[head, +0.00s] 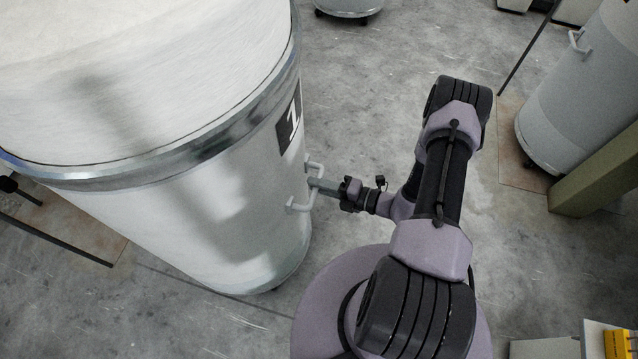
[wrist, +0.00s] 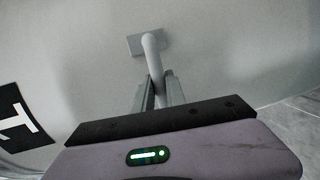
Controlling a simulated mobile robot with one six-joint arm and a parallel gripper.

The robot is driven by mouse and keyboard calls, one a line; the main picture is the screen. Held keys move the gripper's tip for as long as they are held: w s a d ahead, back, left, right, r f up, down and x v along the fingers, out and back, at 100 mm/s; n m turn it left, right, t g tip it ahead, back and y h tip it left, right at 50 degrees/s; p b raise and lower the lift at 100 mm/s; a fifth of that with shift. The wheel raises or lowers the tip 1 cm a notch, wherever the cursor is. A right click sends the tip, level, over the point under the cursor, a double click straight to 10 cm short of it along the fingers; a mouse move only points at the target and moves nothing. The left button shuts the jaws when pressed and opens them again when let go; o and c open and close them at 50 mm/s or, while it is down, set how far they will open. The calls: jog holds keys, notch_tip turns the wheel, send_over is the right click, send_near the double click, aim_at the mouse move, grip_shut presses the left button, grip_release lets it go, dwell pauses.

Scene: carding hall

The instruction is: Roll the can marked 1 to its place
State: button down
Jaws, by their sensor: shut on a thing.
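The can marked 1 (head: 200,215) is a large pale grey drum with a metal rim, at the left of the head view and filled with white material. Its black label with a white 1 (head: 289,121) faces my arm; the label also shows at the lower left of the wrist view (wrist: 22,118). A light grey bar handle (head: 292,207) sticks out of the can's side below the label. My gripper (head: 316,185) is shut on this handle, and in the wrist view the fingers (wrist: 158,92) close around the handle's bar (wrist: 151,52). The can's far side is out of view.
Another grey can (head: 575,100) with a handle stands at the right on a brown floor patch (head: 507,150). An olive beam (head: 595,180) lies in front of it. Part of a wheeled can (head: 348,6) shows at the top. Concrete floor (head: 375,80) is clear between them.

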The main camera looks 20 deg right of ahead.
jog(key=c, duration=1.3)
grip_release()
jog(key=shift+a+f, duration=0.1)
jog(key=p+v, duration=0.4)
jog(key=v, duration=1.3)
jog(key=shift+s, duration=0.15)
jog(key=shift+r, duration=0.2)
